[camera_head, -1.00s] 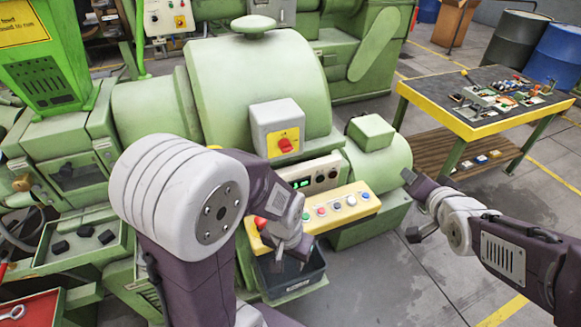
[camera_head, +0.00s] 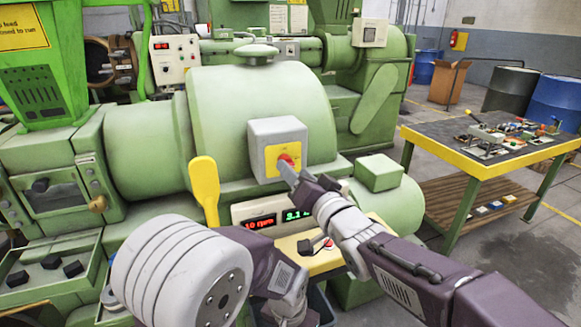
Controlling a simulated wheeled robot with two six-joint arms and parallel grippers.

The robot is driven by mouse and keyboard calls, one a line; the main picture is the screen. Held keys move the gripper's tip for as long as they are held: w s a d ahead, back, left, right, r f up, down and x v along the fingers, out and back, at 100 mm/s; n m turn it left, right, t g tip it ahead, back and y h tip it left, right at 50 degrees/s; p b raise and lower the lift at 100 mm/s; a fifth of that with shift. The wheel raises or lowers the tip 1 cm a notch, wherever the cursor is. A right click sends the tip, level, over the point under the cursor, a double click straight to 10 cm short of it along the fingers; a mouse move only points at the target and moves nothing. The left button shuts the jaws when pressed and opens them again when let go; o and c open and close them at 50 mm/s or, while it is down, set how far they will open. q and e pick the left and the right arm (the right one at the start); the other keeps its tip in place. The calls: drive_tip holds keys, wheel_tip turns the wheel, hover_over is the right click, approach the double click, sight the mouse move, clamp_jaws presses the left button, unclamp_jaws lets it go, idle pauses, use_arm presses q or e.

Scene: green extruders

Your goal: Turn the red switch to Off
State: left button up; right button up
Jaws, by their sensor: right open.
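The red switch (camera_head: 285,161) is a rotary knob on a yellow plate, on the front of a grey box (camera_head: 262,136) on the green extruder. My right gripper (camera_head: 302,176) is open, with one finger at the lower edge of the knob. I cannot tell whether it touches. The finger hides part of the knob and plate, and the switch's position is not readable. My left gripper (camera_head: 288,308) is low in the picture, beside the button panel, away from the switch. Its fingers are too hidden to judge.
A yellow lever (camera_head: 205,188) stands left of the switch box. Lit displays (camera_head: 284,216) and a yellow button panel (camera_head: 318,262) are below it, partly covered by my arms. A worktable (camera_head: 456,153) with small parts stands at the right.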

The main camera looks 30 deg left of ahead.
drive_tip(key=x, duration=0.3)
drive_tip(key=shift+w+a, duration=0.1)
drive_tip(key=shift+w, duration=0.05)
clamp_jaws()
